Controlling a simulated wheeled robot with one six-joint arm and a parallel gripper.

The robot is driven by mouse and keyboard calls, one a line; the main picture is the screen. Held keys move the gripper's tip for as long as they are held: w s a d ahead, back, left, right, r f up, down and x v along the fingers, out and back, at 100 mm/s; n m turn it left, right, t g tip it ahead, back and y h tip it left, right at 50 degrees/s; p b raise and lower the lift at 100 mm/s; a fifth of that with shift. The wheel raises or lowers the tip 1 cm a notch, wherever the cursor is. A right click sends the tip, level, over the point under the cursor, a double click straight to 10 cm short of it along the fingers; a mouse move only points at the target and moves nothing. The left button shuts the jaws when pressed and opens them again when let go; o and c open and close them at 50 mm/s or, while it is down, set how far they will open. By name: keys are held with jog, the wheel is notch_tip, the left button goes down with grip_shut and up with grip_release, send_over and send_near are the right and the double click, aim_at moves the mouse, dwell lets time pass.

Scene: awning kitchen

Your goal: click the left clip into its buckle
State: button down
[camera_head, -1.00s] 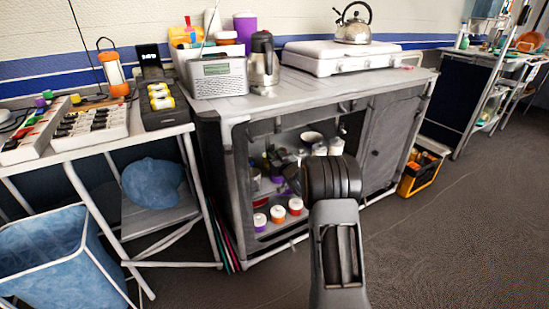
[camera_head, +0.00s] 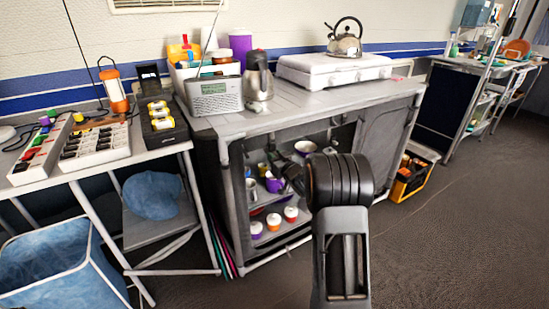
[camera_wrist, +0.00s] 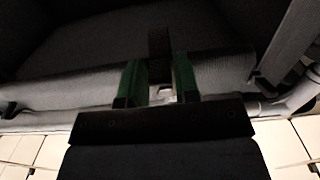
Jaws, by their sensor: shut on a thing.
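In the wrist view my gripper (camera_wrist: 156,66) has its two green fingers on either side of a dark strap-like piece (camera_wrist: 159,44), and it is shut on it. I cannot tell whether this piece is the left clip itself or its strap. A small pale piece (camera_wrist: 166,93) shows low between the fingers. A grey cloth roll or edge (camera_wrist: 75,78) runs across behind them. In the head view my arm hides the gripper in front of the grey cupboard (camera_head: 385,140). I cannot make out the buckle in either view.
The cupboard's left part is open, with jars (camera_head: 273,222) and a purple pot (camera_head: 274,184) on its shelves. A stove (camera_head: 330,70), kettle (camera_head: 345,42) and radio (camera_head: 213,95) stand on top. A yellow-black crate (camera_head: 410,180) stands on the right. Floor at front right is clear.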

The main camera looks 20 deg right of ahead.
jog(key=shift+r, duration=0.1)
jog(key=c, duration=1)
grip_release()
jog(key=shift+s, duration=0.1)
jog(key=s+d+p, duration=0.1)
jog(key=s+p, duration=0.2)
jog(key=s, duration=1)
jog(key=shift+s+d, duration=0.3)
jog(key=shift+s, duration=0.05)
